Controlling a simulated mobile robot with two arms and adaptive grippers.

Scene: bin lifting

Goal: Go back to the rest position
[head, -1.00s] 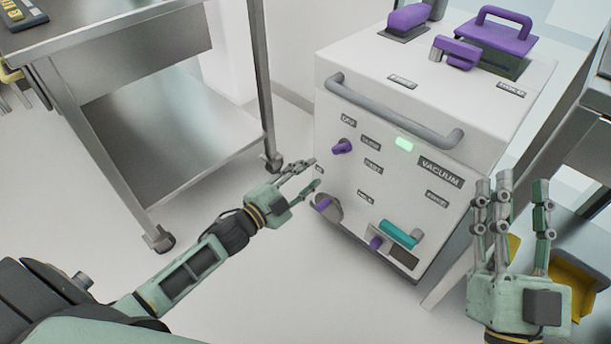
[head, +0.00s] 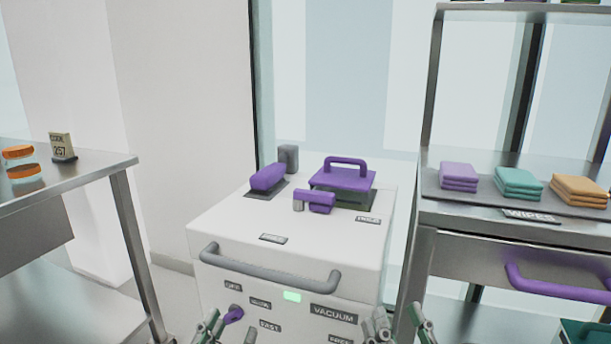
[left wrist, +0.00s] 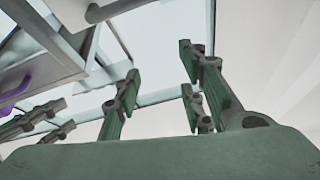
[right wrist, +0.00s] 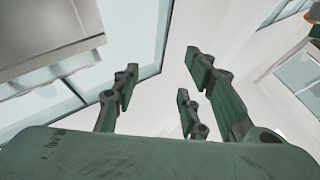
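My left gripper (head: 222,328) shows only its fingertips at the bottom of the head view, in front of the white vacuum machine (head: 215,229). In the left wrist view its fingers (left wrist: 160,85) are spread apart with nothing between them. My right gripper (head: 398,330) also shows only its fingertips at the bottom edge, near the machine's lower right. In the right wrist view its fingers (right wrist: 155,90) are spread and empty. Both grippers look apart from the machine. The arms behind the fingers are out of the head view.
The machine has a grey front handle (head: 270,270) and a purple-handled lid (head: 343,178) on top. A steel shelf (head: 480,225) with folded wipes (head: 518,184) stands right.

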